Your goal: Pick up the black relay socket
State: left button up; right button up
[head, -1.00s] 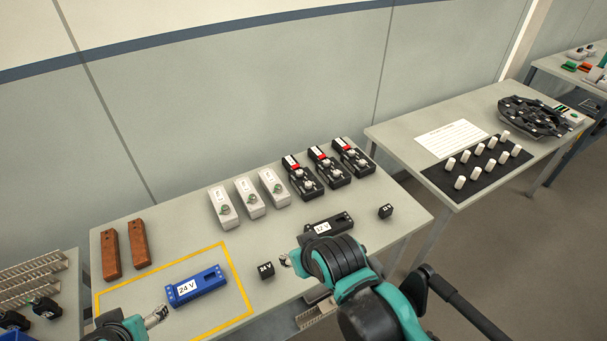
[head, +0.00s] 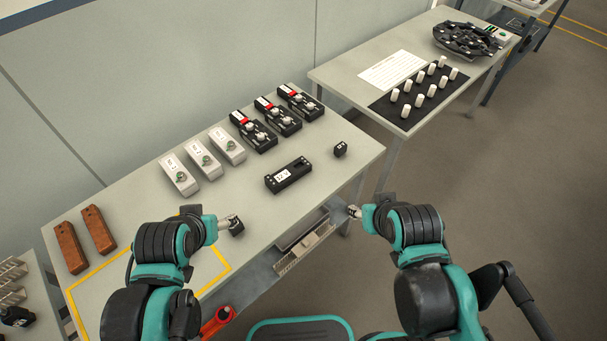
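The black relay socket (head: 288,175), with a white label, lies flat on the near table, right of its middle. Nothing touches it. My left gripper (head: 228,222) is left of and nearer than the socket, at a small black cube-shaped relay (head: 236,229). I cannot tell whether it touches the relay or how far its fingers are open. My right gripper (head: 355,211) is off the table's right edge, right of the socket and apart from it. It looks empty, but its opening is too small to judge.
Another small black relay (head: 340,149) stands right of the socket. White modules (head: 204,161) and black-and-red devices (head: 278,117) line the back. Brown blocks (head: 98,229) lie at the left. A second table (head: 345,77) stands beyond.

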aim_at(288, 175)
jog(key=i+l+u, duration=0.65)
jog(key=l, duration=0.25)
jog(key=i, duration=0.05)
